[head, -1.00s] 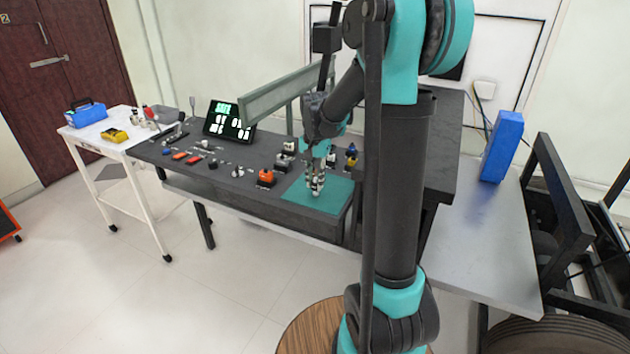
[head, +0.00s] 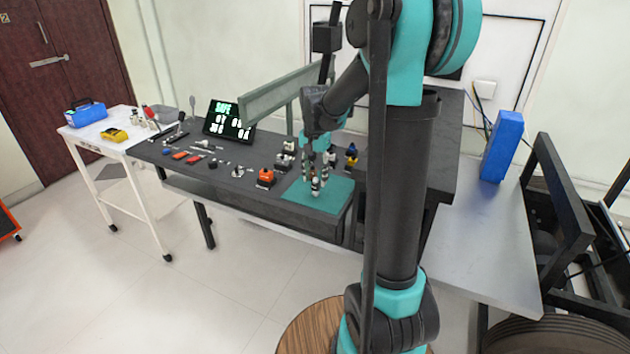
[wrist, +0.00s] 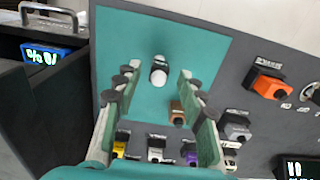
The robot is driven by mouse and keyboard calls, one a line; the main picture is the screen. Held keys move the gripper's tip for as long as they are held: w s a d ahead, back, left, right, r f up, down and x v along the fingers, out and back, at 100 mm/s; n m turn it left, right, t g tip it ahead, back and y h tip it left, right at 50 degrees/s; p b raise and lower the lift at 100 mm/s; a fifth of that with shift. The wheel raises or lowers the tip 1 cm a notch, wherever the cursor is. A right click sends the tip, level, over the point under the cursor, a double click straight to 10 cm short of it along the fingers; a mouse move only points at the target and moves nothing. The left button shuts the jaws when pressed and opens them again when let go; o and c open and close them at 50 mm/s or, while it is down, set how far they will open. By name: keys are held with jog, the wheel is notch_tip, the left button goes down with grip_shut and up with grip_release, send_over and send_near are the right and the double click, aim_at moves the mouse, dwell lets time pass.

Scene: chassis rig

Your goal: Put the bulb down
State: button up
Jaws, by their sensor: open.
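The bulb, a small piece with a white rounded end and a dark end, is on the teal mat (head: 335,194); in the wrist view the bulb (wrist: 158,74) shows on the mat (wrist: 205,45). My gripper (head: 317,181) is above the mat, pointing down. In the wrist view my gripper (wrist: 159,76) is open, with one finger on each side of the bulb and a visible gap to both. Whether the bulb stands upright or leans is hard to tell from above.
An orange block (head: 266,176) stands left of the mat. A brown block (wrist: 177,112) and a row of small coloured blocks lie near the mat's edge. A lit display (head: 228,118) stands at the back left. A blue box (head: 502,147) stands to the right.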

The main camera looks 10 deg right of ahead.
aim_at(315, 183)
notch_tip(315, 183, up, 10)
jog(key=s+d+f+n+t, duration=0.2)
jog(key=s+f+n, duration=0.1)
jog(key=s+f, duration=0.6)
jog(key=s+d+f+n+t, duration=0.2)
jog(key=s+f+n, duration=0.2)
jog(key=s+f, duration=0.4)
jog(key=s, duration=0.5)
jog(key=shift+f, duration=0.4)
